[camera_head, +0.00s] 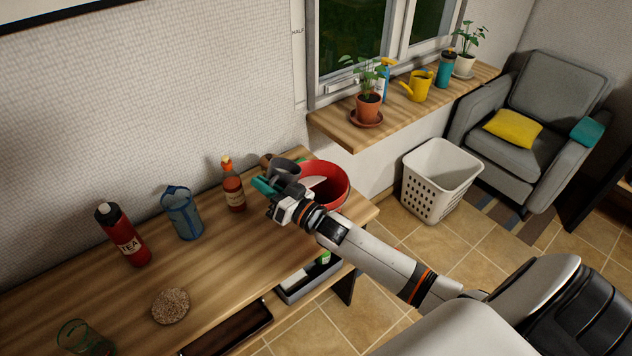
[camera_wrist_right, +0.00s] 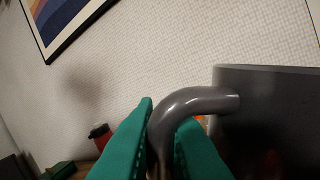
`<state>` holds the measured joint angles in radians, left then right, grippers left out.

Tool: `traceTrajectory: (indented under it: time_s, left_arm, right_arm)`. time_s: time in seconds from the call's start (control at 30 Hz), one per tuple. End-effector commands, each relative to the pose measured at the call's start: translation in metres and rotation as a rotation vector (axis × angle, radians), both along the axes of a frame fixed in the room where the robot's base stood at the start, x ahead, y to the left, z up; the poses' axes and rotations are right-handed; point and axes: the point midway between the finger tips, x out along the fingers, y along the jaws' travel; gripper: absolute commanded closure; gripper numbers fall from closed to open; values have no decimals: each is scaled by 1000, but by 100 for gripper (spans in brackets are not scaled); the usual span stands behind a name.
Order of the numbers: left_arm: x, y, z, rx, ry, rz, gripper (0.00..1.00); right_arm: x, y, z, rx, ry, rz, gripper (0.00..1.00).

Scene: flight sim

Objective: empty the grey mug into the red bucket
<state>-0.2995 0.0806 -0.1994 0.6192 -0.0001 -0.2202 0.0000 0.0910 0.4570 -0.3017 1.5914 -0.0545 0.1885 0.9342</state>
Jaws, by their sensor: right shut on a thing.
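The grey mug (camera_head: 287,167) is held at the bucket's left rim, partly hidden by my gripper. In the right wrist view the mug (camera_wrist_right: 270,105) fills the right side. My right gripper (camera_head: 266,187) has its teal fingers (camera_wrist_right: 160,150) shut around the mug's curved handle. The red bucket (camera_head: 341,181) stands at the right end of the wooden table, just right of the mug, its near side partly behind my arm. I cannot tell how far the mug is tilted or what is in it. My left gripper is not in view.
On the table (camera_head: 215,265) stand a sauce bottle (camera_head: 233,190), a blue jug (camera_head: 183,215), a red tea flask (camera_head: 124,238), a round cork mat (camera_head: 171,306) and a green glass (camera_head: 80,340). A white basket (camera_head: 437,180) stands on the floor. The table's middle is clear.

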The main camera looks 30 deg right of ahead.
Motion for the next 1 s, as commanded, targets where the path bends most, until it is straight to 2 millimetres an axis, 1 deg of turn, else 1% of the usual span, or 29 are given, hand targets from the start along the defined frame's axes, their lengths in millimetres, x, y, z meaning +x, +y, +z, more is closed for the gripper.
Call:
traceTrajectory:
  time_s: [0.4,0.5,0.6,1.0]
  left_arm:
    - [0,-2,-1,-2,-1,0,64]
    - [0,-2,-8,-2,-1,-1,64]
    - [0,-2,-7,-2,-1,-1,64]
    - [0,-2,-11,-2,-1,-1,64]
  right_arm:
    - [2,-27,24,207,12,2,100]
    - [2,-30,21,257,16,4,100]
    - [2,-31,24,271,16,3,100]
    - [3,-35,23,324,18,6,100]
